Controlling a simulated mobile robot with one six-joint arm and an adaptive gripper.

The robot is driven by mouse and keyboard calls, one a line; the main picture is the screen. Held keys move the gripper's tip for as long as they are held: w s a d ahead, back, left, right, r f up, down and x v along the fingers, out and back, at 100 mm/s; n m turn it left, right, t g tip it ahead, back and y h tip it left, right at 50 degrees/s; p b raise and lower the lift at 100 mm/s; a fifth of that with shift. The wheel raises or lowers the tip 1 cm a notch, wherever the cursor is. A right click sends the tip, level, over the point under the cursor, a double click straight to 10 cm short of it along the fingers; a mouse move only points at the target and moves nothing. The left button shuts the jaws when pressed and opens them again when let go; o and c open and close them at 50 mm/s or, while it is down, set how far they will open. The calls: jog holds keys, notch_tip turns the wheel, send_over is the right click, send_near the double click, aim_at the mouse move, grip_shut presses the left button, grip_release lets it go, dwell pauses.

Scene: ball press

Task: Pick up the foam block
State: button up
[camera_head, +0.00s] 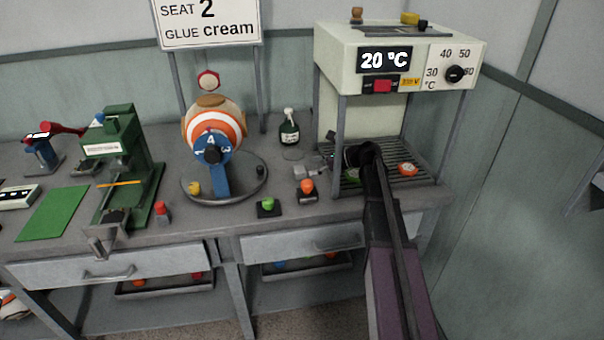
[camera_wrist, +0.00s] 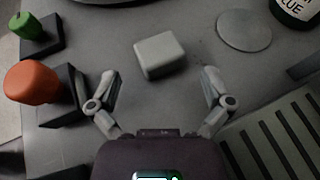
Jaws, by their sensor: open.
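The foam block looks like a pale grey, rounded-edge block (camera_wrist: 160,54) lying on the bench in the wrist view. It sits just beyond the fingertips, roughly centred between them. My gripper (camera_wrist: 160,80) is open and empty, with one finger on each side of the space in front of the block. In the head view the block shows as a small pale shape (camera_head: 300,171) on the bench, just left of my gripper (camera_head: 326,163). My arm covers part of the area to its right.
Left of the gripper stand an orange knob (camera_wrist: 32,82) and a green knob (camera_wrist: 26,25) on dark bases. A grey disc (camera_wrist: 244,30) and a glue bottle (camera_wrist: 298,8) are at upper right. The heater's slatted rack (camera_wrist: 280,140) lies close on the right.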

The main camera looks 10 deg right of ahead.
aim_at(300, 168)
jog(key=shift+b+x, duration=0.65)
jog(key=shift+x, duration=1.55)
jog(key=shift+r, duration=0.1)
jog(key=shift+c, duration=0.2)
jog(key=c, duration=0.5)
